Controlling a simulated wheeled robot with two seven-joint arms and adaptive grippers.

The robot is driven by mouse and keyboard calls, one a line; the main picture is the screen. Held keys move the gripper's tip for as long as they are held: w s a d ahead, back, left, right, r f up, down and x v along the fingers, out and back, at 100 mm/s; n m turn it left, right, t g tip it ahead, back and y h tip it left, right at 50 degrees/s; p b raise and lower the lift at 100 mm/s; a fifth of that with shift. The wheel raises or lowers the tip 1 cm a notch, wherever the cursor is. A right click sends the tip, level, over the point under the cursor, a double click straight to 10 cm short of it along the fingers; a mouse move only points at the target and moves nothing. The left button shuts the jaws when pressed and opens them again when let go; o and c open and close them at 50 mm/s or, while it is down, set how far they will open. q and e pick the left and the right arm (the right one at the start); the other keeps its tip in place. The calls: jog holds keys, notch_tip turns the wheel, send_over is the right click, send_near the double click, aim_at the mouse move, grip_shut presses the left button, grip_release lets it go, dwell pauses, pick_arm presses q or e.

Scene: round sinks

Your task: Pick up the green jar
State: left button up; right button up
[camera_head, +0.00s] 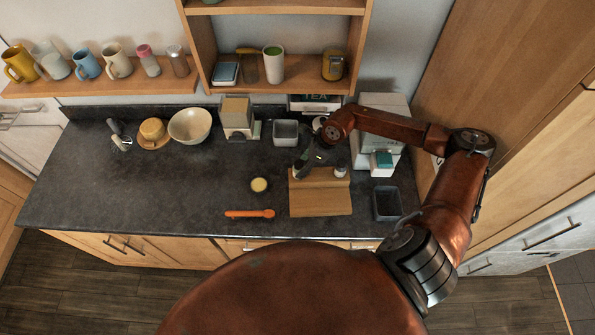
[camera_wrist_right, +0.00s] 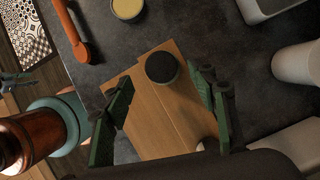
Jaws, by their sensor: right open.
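A round jar with a dark lid (camera_wrist_right: 162,67) stands on the wooden board (camera_wrist_right: 172,110) in the right wrist view, seen from above. Its side is mostly hidden, so its green colour does not show clearly. My right gripper (camera_wrist_right: 164,82) is open, with one green finger on each side of the jar in this view. I see no contact. In the head view my right gripper (camera_head: 308,160) is over the back left of the board (camera_head: 320,199), and I cannot separate the jar from it.
A small white item (camera_head: 341,172) stands on the board's right. An orange spoon (camera_head: 250,213) and a yellow-topped dish (camera_head: 259,185) lie to the left. Grey bins (camera_head: 387,204) (camera_head: 286,133) stand nearby. The left front counter is clear.

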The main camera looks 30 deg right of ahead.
aim_at(299, 169)
jog(key=x, duration=0.1)
jog(key=b+x, duration=0.1)
jog(key=x, duration=0.1)
jog(key=b+x, duration=0.1)
jog(key=x, duration=0.1)
jog(key=shift+w+d, duration=0.15)
jog(key=shift+w, duration=0.15)
jog(key=shift+r, duration=0.1)
jog(key=shift+c, duration=0.4)
jog(key=c, duration=1.2)
